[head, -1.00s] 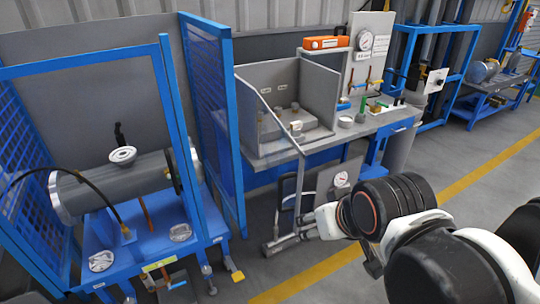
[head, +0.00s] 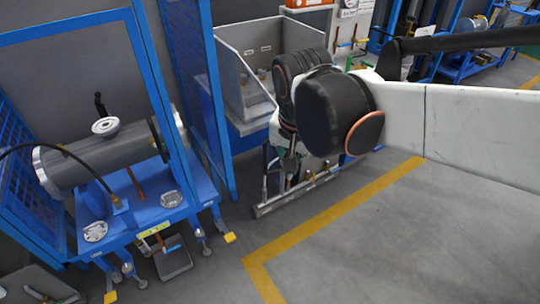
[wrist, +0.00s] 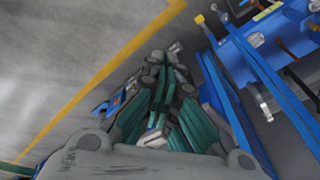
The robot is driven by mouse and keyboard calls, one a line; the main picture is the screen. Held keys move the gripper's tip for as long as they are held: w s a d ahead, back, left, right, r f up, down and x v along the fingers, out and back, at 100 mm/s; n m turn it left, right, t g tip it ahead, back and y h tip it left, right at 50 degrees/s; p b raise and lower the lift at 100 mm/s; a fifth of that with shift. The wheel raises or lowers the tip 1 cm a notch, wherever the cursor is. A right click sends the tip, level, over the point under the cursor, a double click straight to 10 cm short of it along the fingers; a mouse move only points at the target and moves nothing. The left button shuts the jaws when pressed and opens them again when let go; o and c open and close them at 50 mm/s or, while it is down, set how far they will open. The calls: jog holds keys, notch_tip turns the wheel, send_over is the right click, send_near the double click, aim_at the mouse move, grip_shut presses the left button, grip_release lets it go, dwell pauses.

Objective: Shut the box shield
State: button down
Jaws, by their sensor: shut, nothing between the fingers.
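The grey open-fronted box (head: 250,65) stands on the bench in the head view. Its upright side panel, seemingly the shield (head: 228,70), stands at its left and front edge, so the front looks open. My arm's dark joints cover the box's right part. My gripper (wrist: 160,75) shows in the wrist view with its teal and grey fingers together and nothing between them. In the head view my gripper is low in front of the bench, mostly hidden behind my arm. I cannot tell whether it touches anything.
A blue mesh panel (head: 180,45) stands left of the bench. A blue stand (head: 150,205) with a grey flanged cylinder (head: 105,160) is further left. A metal foot bar (head: 300,190) lies under the bench. The floor with the yellow line (head: 335,205) is clear.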

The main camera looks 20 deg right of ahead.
jog(key=w+a+f+m+g+h+p, duration=0.1)
jog(key=w+a+f+m+h, duration=0.1)
jog(key=w+a+f+m, duration=0.25)
jog(key=w+a+f+m+g+h+p, duration=0.1)
jog(key=w+a+m+h+p, duration=0.15)
jog(key=w+m, duration=0.4)
jog(key=w+d+f+n+b, duration=0.1)
jog(key=d+f+b, duration=0.3)
jog(key=d+f, duration=0.3)
jog(key=shift+w+f+n+y, duration=0.35)
jog(key=shift+f+n, duration=0.05)
jog(key=shift+f, duration=0.35)
jog(key=shift+d, duration=0.1)
